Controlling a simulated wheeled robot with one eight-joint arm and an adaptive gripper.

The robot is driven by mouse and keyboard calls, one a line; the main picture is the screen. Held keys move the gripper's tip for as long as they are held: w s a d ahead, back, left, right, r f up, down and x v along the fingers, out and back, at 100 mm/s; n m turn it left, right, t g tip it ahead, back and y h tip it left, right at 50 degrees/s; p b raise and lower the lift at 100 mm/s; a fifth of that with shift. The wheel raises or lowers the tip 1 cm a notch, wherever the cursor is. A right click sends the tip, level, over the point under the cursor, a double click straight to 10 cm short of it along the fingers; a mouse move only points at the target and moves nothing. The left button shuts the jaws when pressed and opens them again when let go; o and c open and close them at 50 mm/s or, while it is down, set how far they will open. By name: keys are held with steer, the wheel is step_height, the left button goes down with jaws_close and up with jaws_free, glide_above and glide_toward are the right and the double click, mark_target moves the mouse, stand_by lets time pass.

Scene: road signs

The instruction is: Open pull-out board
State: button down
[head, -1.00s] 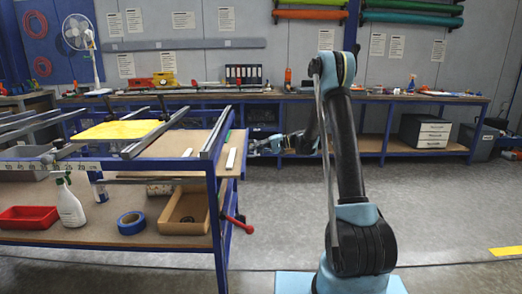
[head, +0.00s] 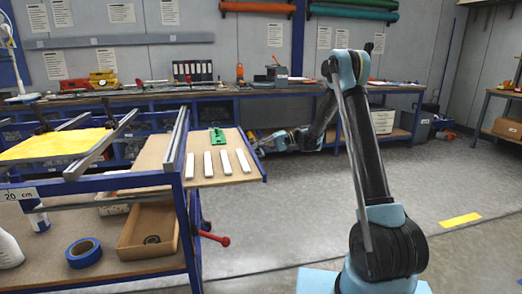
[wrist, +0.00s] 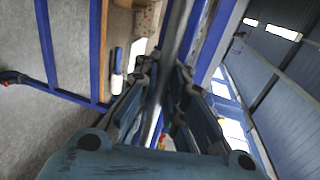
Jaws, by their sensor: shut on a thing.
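The pull-out board (head: 215,179) is a thin wooden board sticking out from the right side of the blue workbench (head: 182,225). Several white strips and a green tool (head: 217,138) lie on it. My gripper (head: 258,147) is at the board's far outer edge, my arm reaching in from the right. In the wrist view my gripper (wrist: 163,90) has its fingers close together around a dark edge, shut on the board. The exact contact is partly hidden by the fingers.
A red-handled lever (head: 213,238) juts from the bench below the board. A wooden box (head: 150,232), blue tape (head: 83,252) and a yellow sheet (head: 50,145) are on the bench. Open grey floor (head: 300,215) lies to the right. A long back bench (head: 120,98) lines the wall.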

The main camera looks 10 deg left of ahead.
steer(key=shift+d, duration=0.35)
steer(key=c, duration=1.7)
jaws_free()
steer(key=shift+o, duration=0.2)
steer(key=v, duration=1.2)
